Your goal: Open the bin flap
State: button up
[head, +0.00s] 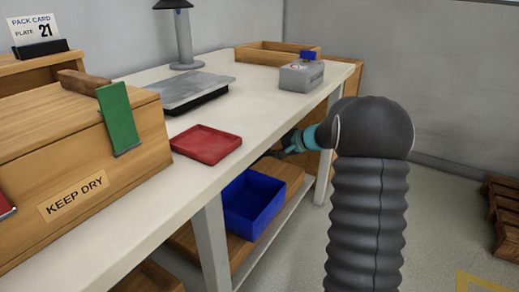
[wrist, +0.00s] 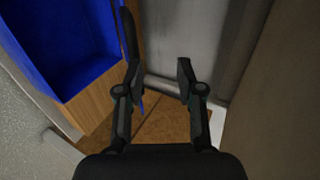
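My gripper (head: 283,151) reaches in under the right part of the table's front edge in the head view, behind the blue bin. In the wrist view my gripper (wrist: 159,72) is open, its two fingers apart with nothing between the tips. A brown wooden surface (wrist: 175,126) lies beyond and below the fingers. I cannot tell whether it belongs to the bin with the flap, and no flap is clearly recognisable. An open blue bin (head: 255,203) stands on the lower shelf. It also shows at the upper left in the wrist view (wrist: 75,75), left of my fingers.
The white table (head: 228,167) holds a red tray (head: 206,144), a wooden KEEP DRY box (head: 75,200), a grey plate (head: 195,90) and a grey box (head: 301,76). A table leg (head: 212,238) stands left of the blue bin. Floor is clear at right, before wooden pallets (head: 503,215).

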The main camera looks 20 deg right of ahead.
jog(key=v, duration=0.7)
jog(key=shift+d, duration=0.2)
jog(key=shift+r, duration=0.1)
